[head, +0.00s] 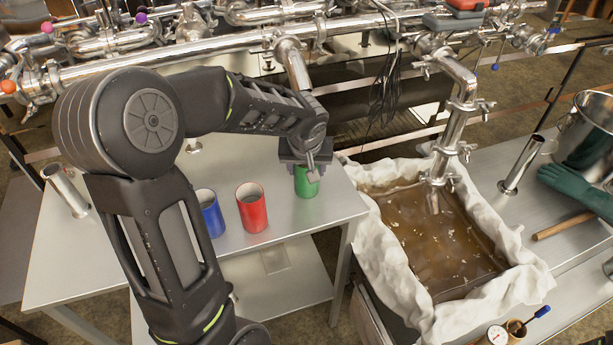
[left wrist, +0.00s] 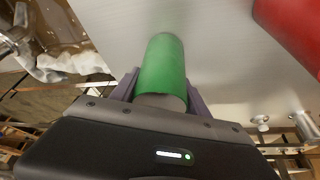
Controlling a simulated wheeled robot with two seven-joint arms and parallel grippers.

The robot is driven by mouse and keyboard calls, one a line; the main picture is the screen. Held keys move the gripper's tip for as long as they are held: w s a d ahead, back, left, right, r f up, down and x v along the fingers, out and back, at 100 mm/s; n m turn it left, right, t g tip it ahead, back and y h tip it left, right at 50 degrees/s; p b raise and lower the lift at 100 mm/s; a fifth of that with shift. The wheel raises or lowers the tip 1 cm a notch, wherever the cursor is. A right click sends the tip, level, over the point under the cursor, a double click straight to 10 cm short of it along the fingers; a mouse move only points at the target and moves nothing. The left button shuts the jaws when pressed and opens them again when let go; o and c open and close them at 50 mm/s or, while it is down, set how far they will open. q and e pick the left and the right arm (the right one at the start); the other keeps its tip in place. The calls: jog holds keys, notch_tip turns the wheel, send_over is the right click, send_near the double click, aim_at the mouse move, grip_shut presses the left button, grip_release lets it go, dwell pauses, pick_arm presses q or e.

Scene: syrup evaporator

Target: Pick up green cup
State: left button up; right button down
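The green cup (head: 306,182) stands near the right edge of the metal table, to the right of the red cup (head: 252,210) and the blue cup (head: 209,214). My left gripper (head: 308,170) is above and around its upper part. In the left wrist view the green cup (left wrist: 164,68) lies between the two purple-grey fingers (left wrist: 163,90), one along each side. The fingers are very close to the cup's wall; whether they press on it cannot be told. The red cup also shows in the left wrist view (left wrist: 292,32). My right gripper is not in view.
A cloth-lined pan (head: 520,262) of brown liquid stands right of the table, under a steel pipe (head: 459,115). Pipework with valves (head: 190,45) runs behind. A steel cylinder (head: 66,190) stands at the table's left. The table's front middle is clear.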

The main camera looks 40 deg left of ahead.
aim_at(306, 179)
pick_arm(q)
jog(key=c, duration=1)
jog(key=shift+r, duration=0.3)
jog(key=s+d+r, duration=0.1)
jog(key=s+d+b, duration=0.1)
jog(key=s, duration=0.1)
jog(key=s+r, duration=0.1)
jog(key=shift+s+d+r, duration=0.15)
jog(key=shift+d+r, duration=0.15)
jog(key=shift+d, duration=0.1)
jog(key=s+d+b, duration=0.2)
jog(key=s+d, duration=0.5)
jog(key=s, duration=0.3)
jog(key=shift+s+r+b, duration=0.15)
jog(key=shift+s+b, duration=0.2)
jog(key=shift+s, duration=0.05)
dwell(0.7)
